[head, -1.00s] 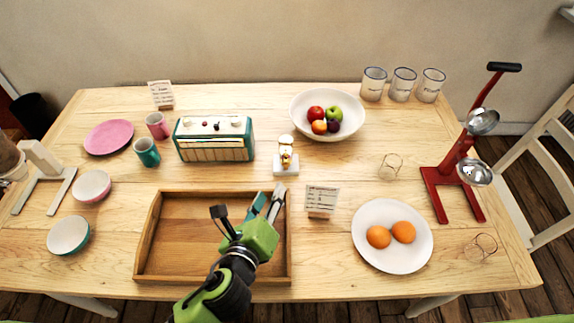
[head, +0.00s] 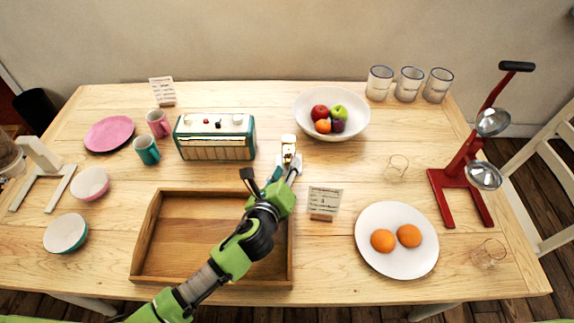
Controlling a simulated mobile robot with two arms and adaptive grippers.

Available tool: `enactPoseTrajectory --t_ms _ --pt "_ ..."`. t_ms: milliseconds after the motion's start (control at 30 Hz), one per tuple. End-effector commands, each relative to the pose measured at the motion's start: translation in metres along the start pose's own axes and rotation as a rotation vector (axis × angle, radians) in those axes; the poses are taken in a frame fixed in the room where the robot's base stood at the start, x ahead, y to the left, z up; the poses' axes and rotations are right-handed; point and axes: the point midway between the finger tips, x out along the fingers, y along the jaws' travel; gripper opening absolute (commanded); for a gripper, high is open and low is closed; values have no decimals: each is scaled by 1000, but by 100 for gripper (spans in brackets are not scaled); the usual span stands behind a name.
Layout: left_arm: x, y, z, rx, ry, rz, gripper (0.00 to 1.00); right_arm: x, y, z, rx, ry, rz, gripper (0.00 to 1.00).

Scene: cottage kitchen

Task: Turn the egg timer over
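The egg timer (head: 289,146) stands upright on the table, right of the teal radio. It is small, with a pale top, a yellowish middle and a white base (head: 312,161) that is partly hidden by my gripper. My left gripper (head: 271,172) is open, its fingers spread, just in front of the timer and above the back right of the wooden tray. One fingertip overlaps the timer's base in the picture; I cannot tell whether it touches. Nothing is visibly held. My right gripper is not in view.
The wooden tray (head: 139,238) lies below my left arm. The teal radio (head: 216,138) stands left of the timer, a fruit bowl (head: 352,131) behind right, and a small card (head: 324,202) in front right. A plate with oranges (head: 396,264) and a red stand (head: 441,198) are farther right.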

Motion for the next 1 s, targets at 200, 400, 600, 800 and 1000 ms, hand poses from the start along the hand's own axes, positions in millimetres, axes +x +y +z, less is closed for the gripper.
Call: enactPoseTrajectory --t_ms 200,400,600,800,1000 --pt "15 0 0 0 0 0 34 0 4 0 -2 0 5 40" --pt "17 0 0 0 0 -1 34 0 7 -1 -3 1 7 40" --pt "16 0 0 0 0 -1 10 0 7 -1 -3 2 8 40" --pt "16 0 0 1 0 0 0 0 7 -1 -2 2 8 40" --pt "16 -2 2 28 1 11 0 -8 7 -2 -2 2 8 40"
